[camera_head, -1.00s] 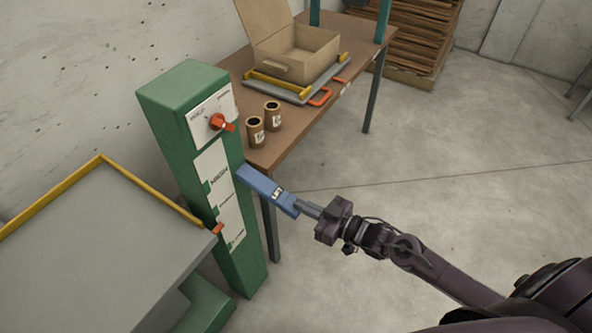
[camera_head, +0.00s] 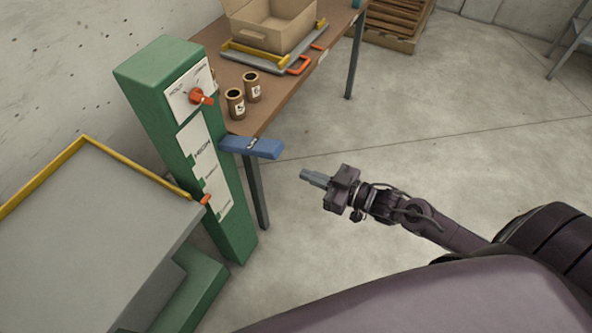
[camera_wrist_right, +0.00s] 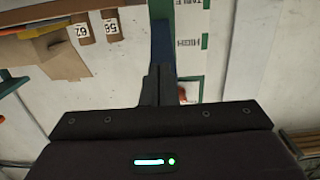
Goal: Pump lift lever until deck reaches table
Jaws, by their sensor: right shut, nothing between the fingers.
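The blue lift lever (camera_head: 252,147) sticks out nearly level from the green post (camera_head: 160,90). The grey deck (camera_head: 95,235) with yellow edging stands left of the post, lower than the brown tabletop (camera_head: 215,45). An orange pointer (camera_head: 206,200) sits at the lower part of the white scale (camera_head: 203,165). My right gripper (camera_head: 305,175) is shut and empty, apart from the lever, to the right of and below its tip. In the right wrist view, the lever (camera_wrist_right: 161,45) shows beyond the closed fingers (camera_wrist_right: 158,85). My left gripper is out of view.
A red knob (camera_head: 197,96) sits on the post's upper panel. Two brown cans (camera_head: 243,96) and an open cardboard box (camera_head: 272,25) stand on the table. A table leg (camera_head: 257,195) is behind the lever. The floor right of the lever is clear.

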